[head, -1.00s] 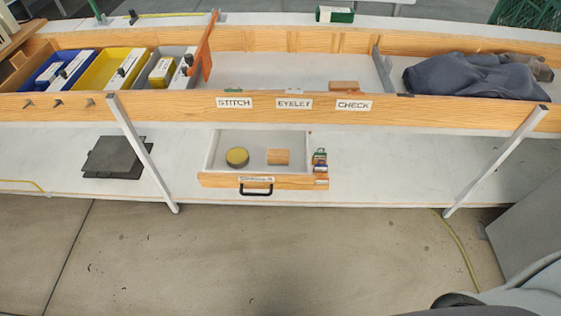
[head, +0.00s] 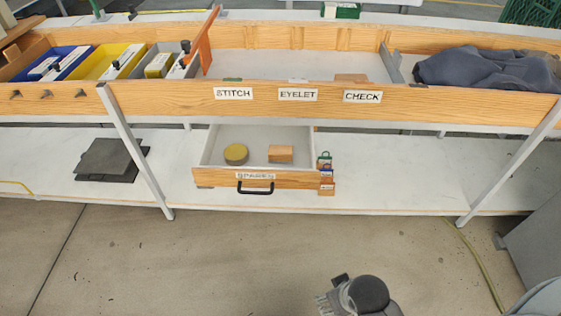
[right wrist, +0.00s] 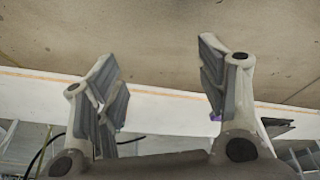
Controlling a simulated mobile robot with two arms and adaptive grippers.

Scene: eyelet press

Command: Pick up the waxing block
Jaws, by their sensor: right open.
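An open drawer (head: 216,178) labelled SPARES hangs under the bench, its front towards me. In it lie a small tan wooden block (head: 280,153), on the right, and a round yellow-topped tin (head: 236,152), on the left, apart from each other. No label shows which is the waxing block; the tan one is block-shaped. My right gripper (head: 332,296) is at the bottom of the head view, in front of and well away from the drawer. In the right wrist view its fingers (right wrist: 160,62) are spread and empty. My left gripper is not in view.
Small coloured items (head: 325,172) sit at the drawer's right front corner. Bench legs (head: 138,152) stand left and right of the drawer. The wooden bench front (head: 440,104) overhangs above it. Dark flat pads (head: 110,160) lie on the lower shelf. The floor ahead is clear.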

